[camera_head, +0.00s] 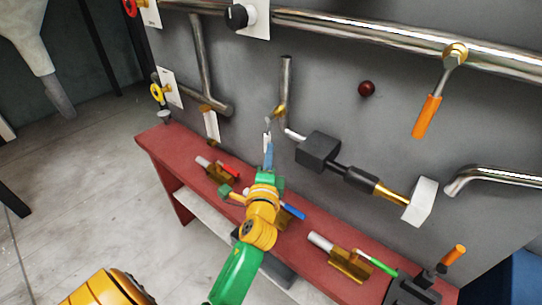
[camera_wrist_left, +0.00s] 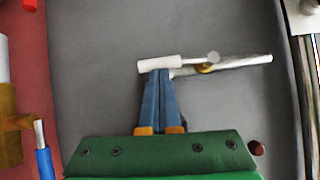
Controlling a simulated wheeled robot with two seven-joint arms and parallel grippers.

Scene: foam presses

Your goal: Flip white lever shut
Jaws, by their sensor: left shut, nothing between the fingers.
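The white lever (camera_head: 267,139) hangs by the wall at a brass fitting on a vertical metal pipe (camera_head: 286,80). In the left wrist view, the white lever (camera_wrist_left: 160,63) lies across the fingertips, with its metal stem running right to a round pivot. My left gripper (camera_head: 269,150) is shut, with its blue fingers together and nothing between them. In the left wrist view, its fingertips (camera_wrist_left: 160,74) are at the handle's lower side; I cannot tell whether they touch it. The tips hide part of the handle in the head view. My right gripper is not in view.
A red bench (camera_head: 158,148) below carries valves with red, blue, green and orange handles. A black box (camera_head: 318,151) with a rod and white block juts from the wall right of the gripper. An orange-handled lever (camera_head: 427,114) hangs further right.

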